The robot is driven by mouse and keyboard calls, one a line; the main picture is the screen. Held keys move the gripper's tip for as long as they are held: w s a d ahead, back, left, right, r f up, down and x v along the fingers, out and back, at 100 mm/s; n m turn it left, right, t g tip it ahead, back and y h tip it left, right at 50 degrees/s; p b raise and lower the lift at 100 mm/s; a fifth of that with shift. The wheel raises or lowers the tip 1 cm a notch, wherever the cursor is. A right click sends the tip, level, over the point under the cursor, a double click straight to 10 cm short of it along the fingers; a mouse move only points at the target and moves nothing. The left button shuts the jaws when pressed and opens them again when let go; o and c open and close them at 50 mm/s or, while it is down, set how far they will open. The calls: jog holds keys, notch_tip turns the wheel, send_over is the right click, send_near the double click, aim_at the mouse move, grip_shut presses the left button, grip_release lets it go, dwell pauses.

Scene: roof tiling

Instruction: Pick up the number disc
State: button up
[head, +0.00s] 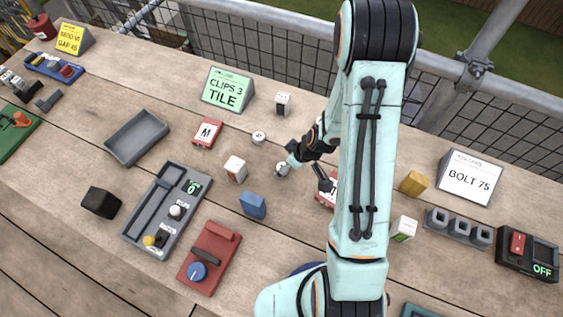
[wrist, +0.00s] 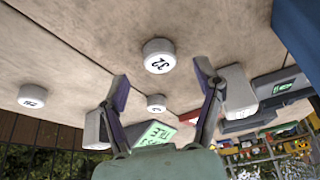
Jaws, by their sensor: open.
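Several white number discs lie on the wooden table. The disc marked 32 (wrist: 159,55) is nearest in the wrist view, flat, just ahead of the gap between my fingertips. In the head view a disc (head: 282,169) sits at my fingertips, partly covered. A second disc (wrist: 156,103) lies farther off toward the green sign; it also shows in the head view (head: 258,137). A third disc (wrist: 32,96) lies at the left of the wrist view. My gripper (wrist: 162,80) is open and empty, fingers spread wide; it is small in the head view (head: 287,162).
The green "CLIPS 3 TILE" sign (head: 228,90) and a small white box (head: 283,104) stand behind the discs. A white block (head: 235,169), a blue block (head: 253,205) and a red box (head: 207,133) stand left of my gripper. A grey tray (head: 137,137) is farther left.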

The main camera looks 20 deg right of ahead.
jog(key=shift+x, duration=1.35)
jog(key=shift+c, duration=0.3)
jog(key=c, duration=0.9)
notch_tip(320, 180, up, 10)
jog(key=shift+w+f, duration=0.1)
jog(key=shift+f, duration=0.15)
jog(key=shift+r, duration=0.3)
